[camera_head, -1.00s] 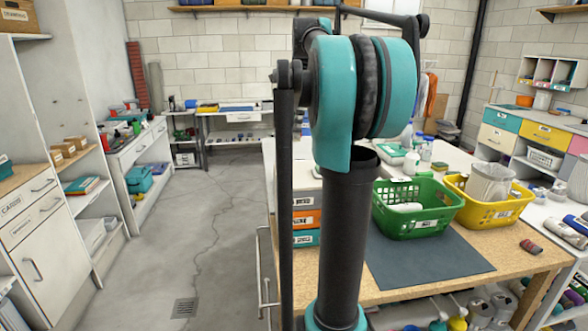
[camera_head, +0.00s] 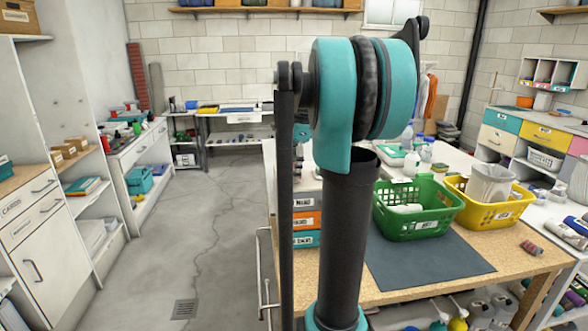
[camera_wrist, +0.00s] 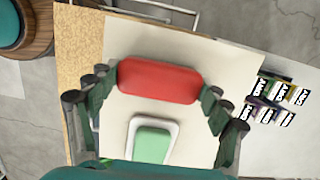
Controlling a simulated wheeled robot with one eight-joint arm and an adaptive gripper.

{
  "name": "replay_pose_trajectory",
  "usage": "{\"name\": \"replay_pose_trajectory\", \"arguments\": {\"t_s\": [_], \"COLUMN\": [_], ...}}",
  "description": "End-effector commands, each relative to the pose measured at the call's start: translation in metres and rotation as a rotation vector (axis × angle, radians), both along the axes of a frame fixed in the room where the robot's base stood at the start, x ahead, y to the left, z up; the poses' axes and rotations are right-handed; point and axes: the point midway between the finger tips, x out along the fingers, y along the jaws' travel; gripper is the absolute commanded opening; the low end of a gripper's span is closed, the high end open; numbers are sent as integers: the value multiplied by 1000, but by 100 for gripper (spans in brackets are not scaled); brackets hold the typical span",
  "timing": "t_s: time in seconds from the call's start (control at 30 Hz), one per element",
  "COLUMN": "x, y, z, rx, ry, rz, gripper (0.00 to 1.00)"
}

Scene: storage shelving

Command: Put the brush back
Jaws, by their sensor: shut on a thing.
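My gripper (camera_wrist: 160,86) shows in the wrist view with its fingers at both ends of a red, rounded block-like thing (camera_wrist: 160,80), probably the brush. It is shut on this thing and holds it above a pale worktop (camera_wrist: 240,65). Bristles cannot be made out. A white tray with a green pad or block (camera_wrist: 152,145) lies below, nearer the bottom of the wrist view. In the head view my gripper and the red thing are not visible; my own arm blocks the middle.
A green basket (camera_head: 415,222) and a yellow basket (camera_head: 490,214) stand behind a grey mat (camera_head: 430,262) on the wooden-edged table. Several small labelled boxes (camera_wrist: 275,100) show right in the wrist view. Drawer boxes (camera_head: 306,220) stand at the table's left. The floor aisle on the left is clear.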

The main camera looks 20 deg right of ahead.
Motion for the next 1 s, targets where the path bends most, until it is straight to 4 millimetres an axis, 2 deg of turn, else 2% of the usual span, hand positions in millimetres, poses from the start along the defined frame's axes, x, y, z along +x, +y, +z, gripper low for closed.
{"name": "replay_pose_trajectory", "arguments": {"t_s": [0.23,0.27,0.4,0.77,0.87,1.0], "x": [0,0,0,0,0,-1], "y": [0,0,0,0,-1,-4], "z": [-2,-2,-2,-1,5,25], "rx": [0,0,0,0,0,0], "ry": [0,0,0,0,0,0], "rz": [0,0,0,0,0,-1], "gripper": [42,81,98,99,99,99]}}
